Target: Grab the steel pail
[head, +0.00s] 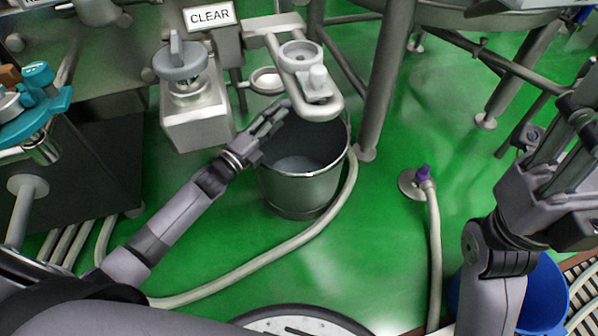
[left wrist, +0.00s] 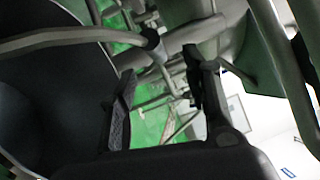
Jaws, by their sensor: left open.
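The steel pail (head: 302,192) stands upright on the green floor in the middle of the head view, its dark inside partly visible. My left gripper (head: 276,118) is open at the pail's far left rim, with its forearm crossing the near left side. In the left wrist view, a large dark rounded surface, apparently the pail (left wrist: 40,95), fills the left side. The open fingers of my left gripper (left wrist: 165,100) show nothing clearly held between them. My right gripper (head: 572,150) is at the right edge, far from the pail; its jaw opening is unclear.
A steel valve fitting (head: 310,85) overhangs the pail's far side. A box-shaped steel unit (head: 195,115) stands left of it. A pale hose (head: 275,252) curves around the pail's right and front. A blue bucket (head: 541,297) is at lower right.

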